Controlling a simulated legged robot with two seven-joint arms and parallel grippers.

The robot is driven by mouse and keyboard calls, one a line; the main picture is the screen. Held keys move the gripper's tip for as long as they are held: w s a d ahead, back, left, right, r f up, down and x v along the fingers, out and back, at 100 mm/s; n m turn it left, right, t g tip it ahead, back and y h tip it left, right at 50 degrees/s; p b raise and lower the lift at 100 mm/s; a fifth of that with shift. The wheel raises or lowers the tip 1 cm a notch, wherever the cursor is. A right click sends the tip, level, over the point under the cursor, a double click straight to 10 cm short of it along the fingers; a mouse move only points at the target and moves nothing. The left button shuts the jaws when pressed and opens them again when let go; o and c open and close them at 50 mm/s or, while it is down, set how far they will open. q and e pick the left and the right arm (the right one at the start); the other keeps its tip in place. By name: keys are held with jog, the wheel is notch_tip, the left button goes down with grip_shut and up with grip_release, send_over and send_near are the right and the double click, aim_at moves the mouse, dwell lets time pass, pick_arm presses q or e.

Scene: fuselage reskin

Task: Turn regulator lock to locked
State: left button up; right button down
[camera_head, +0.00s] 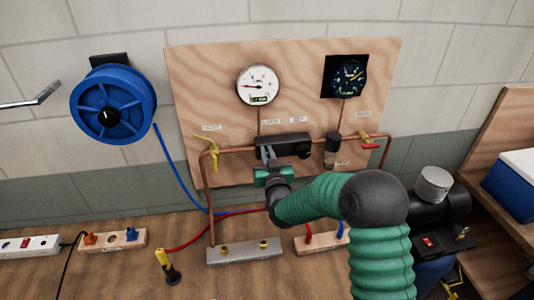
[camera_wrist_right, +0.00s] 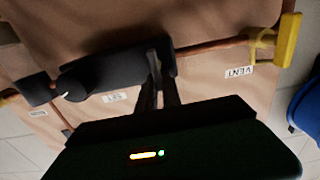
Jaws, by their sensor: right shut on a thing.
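The regulator (camera_head: 285,140) is a black horizontal body on the copper pipe at the middle of the wooden board. It also shows in the wrist view (camera_wrist_right: 110,75). A dark round knob (camera_wrist_right: 72,90) sits toward its other end. My right gripper (camera_head: 267,153) is at the regulator's left end in the head view. In the wrist view its two dark fingers (camera_wrist_right: 158,78) are close together on a small black part at that end, which I take for the regulator lock. The fingers hide most of it, so its position cannot be read. My left gripper is not in view.
Two gauges (camera_head: 258,85) (camera_head: 350,77) are on the board above. A yellow vent valve (camera_head: 213,155) is left of my gripper, and a red-handled valve (camera_head: 371,145) is at right. A blue hose reel (camera_head: 113,104) hangs at left. Connector blocks (camera_head: 243,250) stand on the bench below.

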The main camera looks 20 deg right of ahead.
aim_at(258, 154)
dwell(0.3)
jog(key=n+b, duration=0.2)
jog(key=n, duration=0.2)
jog(key=a+f+n+b, duration=0.1)
jog(key=n+b, duration=0.1)
jog(key=n, duration=0.3)
jog(key=a+n+b, duration=0.1)
jog(key=n+b, duration=0.2)
jog(key=n, duration=0.1)
jog(key=shift+w+a+f, duration=0.15)
jog(key=shift+w+f, duration=0.1)
jog(key=shift+f, duration=0.1)
jog(key=n, duration=0.2)
jog(key=f+n, duration=0.1)
jog(key=n, duration=0.2)
jog(key=shift+a, duration=0.1)
jog(key=shift+f, duration=0.15)
jog(key=c, duration=1.5)
grip_release()
jog(key=shift+w, duration=0.1)
jog(key=shift+r, duration=0.2)
